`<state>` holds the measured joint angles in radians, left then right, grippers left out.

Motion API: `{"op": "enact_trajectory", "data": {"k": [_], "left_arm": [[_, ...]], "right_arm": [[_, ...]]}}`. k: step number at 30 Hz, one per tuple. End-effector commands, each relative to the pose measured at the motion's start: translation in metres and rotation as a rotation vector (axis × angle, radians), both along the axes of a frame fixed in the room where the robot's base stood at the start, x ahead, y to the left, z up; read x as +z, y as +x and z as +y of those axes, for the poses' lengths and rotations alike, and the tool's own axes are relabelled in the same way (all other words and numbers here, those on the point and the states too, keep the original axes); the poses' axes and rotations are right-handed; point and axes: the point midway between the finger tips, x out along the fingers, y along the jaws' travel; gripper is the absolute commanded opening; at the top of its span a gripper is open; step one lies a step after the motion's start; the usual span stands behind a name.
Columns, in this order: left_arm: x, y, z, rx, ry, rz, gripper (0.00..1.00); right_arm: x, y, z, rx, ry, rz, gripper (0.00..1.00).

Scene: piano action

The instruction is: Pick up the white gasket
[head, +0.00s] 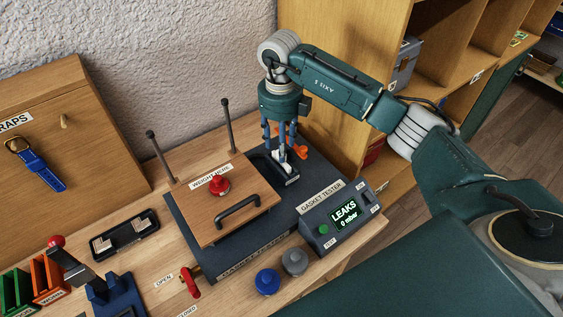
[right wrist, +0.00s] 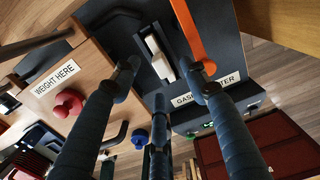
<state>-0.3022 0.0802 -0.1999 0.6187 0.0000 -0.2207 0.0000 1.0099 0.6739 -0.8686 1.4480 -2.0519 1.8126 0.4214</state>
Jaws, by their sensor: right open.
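A small white piece, which looks like the white gasket (right wrist: 162,66), sits in a dark slot of the gasket tester in the right wrist view. In the head view a bit of white (head: 283,157) shows among my fingers, partly hidden by them. My right gripper (head: 280,148) points down over the right end of the tester, close above the white piece. Its fingers are spread around the piece in the right wrist view (right wrist: 163,80), with nothing held. Whether any finger touches it I cannot tell. My left gripper is out of view.
An orange lever (head: 301,152) stands just right of my fingers. Left is the wooden weight plate (head: 208,208) with a red knob (head: 219,186), a black handle (head: 238,211) and upright posts. In front are the tester display (head: 346,213), a blue knob (head: 267,281) and a grey knob (head: 295,261).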

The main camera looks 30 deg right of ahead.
Motion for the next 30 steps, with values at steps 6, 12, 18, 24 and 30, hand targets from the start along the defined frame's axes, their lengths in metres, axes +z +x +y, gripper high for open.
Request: {"op": "enact_trajectory", "data": {"k": [6, 12, 18, 24, 30], "left_arm": [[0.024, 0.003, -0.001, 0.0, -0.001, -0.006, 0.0], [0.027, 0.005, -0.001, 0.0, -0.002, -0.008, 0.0], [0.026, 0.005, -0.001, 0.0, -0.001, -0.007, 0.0], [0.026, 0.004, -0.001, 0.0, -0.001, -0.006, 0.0], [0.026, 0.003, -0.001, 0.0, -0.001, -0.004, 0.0]], "right_arm": [[-0.03, -0.002, 0.002, 0.0, 0.001, 0.006, 0.45], [-0.047, 0.0, 0.002, 0.001, 0.0, 0.002, 0.45], [-0.048, 0.0, 0.002, 0.001, 0.0, 0.001, 0.43], [-0.048, 0.0, 0.002, 0.001, 0.0, 0.001, 0.03], [-0.048, 0.0, 0.002, 0.001, 0.0, 0.001, 0.0]]}}
